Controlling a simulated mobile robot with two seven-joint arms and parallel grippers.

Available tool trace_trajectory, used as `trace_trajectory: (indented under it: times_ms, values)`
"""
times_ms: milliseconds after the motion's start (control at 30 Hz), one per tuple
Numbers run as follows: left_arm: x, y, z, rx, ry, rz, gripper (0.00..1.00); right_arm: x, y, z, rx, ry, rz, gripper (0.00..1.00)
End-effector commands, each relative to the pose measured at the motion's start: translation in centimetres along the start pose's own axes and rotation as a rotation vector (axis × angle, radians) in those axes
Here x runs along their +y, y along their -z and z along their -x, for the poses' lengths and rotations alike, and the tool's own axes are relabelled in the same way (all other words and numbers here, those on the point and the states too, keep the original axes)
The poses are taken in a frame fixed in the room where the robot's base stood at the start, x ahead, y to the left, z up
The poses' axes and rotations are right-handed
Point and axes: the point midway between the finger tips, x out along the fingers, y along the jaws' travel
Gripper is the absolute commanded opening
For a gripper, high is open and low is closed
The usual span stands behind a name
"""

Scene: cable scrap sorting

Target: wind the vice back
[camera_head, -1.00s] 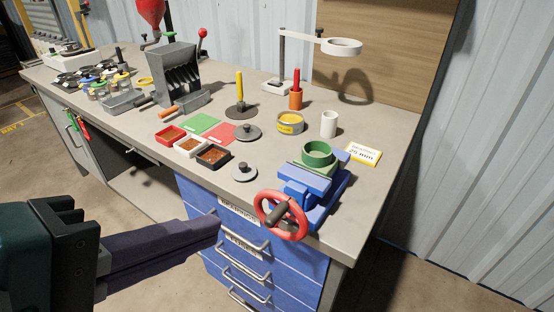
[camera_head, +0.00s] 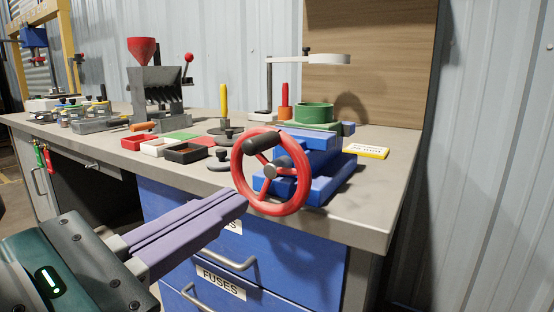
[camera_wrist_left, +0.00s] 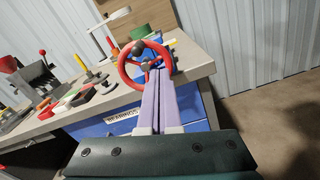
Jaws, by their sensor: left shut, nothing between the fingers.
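The blue vice (camera_head: 318,165) stands at the front right of the bench, with a green ring-shaped piece (camera_head: 314,113) at its top. Its red handwheel (camera_head: 238,172) faces me and carries a dark grip knob (camera_head: 266,145) at the upper left. My left gripper (camera_head: 243,200) has its purple fingers shut, with nothing between them. Their tips are at the wheel's lower left in the head view; I cannot tell whether they touch the rim. In the left wrist view the fingers (camera_wrist_left: 160,75) point at the red wheel (camera_wrist_left: 124,70). My right gripper is out of view.
Small red, white and black trays (camera_head: 187,154) and lidded dark discs lie left of the vice. A yellow label card (camera_head: 368,152) lies to its right. Blue drawers (camera_head: 290,255) with handles are below the bench edge. A grey hopper machine (camera_head: 158,92) stands further left.

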Motion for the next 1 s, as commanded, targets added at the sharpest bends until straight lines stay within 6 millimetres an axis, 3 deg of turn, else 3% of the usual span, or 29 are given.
trace_trajectory:
  times_ms: [333,533,1000]
  values:
    - [0.0,0.0,-4.5,-0.001,0.0,-0.003,0.0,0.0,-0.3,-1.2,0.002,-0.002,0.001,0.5]
    - [0.0,-0.2,-6.7,0.001,0.002,-0.002,0.0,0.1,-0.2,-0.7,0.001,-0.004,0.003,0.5]
    - [-0.1,-0.1,-8.0,0.002,0.002,-0.004,0.0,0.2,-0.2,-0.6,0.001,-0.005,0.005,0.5]
